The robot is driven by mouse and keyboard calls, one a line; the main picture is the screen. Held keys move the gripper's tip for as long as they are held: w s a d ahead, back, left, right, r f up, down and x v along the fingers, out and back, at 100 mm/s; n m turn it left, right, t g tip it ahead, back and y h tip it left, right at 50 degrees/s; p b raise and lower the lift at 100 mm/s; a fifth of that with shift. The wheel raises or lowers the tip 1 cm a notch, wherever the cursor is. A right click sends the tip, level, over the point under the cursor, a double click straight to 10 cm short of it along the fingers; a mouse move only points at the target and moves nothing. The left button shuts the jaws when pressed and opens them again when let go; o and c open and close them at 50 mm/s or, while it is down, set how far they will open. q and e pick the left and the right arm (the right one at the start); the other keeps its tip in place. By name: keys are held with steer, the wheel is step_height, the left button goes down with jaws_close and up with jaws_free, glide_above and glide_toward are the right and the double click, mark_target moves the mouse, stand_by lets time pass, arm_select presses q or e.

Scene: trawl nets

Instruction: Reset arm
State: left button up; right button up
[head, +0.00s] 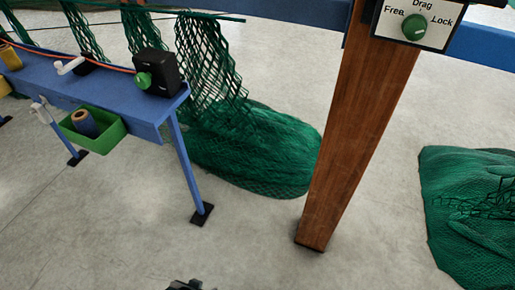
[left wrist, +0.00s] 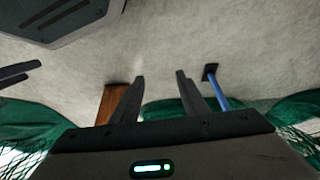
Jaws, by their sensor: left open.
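My left gripper (left wrist: 158,80) is open and empty in the left wrist view, its two dark fingers apart over the bare floor. A small dark piece of my own body shows at the bottom edge of the head view, too cut off to tell its state. At the left edge of the left wrist view are dark finger-like parts, likely my right gripper (left wrist: 18,74); whether it is open or shut is unclear. The task names no object.
A blue bench (head: 110,97) with a green tray (head: 108,136) and a black box with a green knob (head: 143,80) stands left. A wooden post (head: 350,140) bears a Drag Free/Lock dial (head: 414,27). Green nets (head: 255,150) hang and lie behind and right (head: 470,215). Floor in front is clear.

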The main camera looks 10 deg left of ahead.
arm_select(q)
steer(key=s+d+f+t, duration=0.1)
steer(key=s+f, duration=0.2)
steer(key=f, duration=1.3)
steer(key=shift+d+h+p, duration=0.15)
steer(key=shift+h+p, duration=0.15)
steer(key=shift+s+r, duration=0.1)
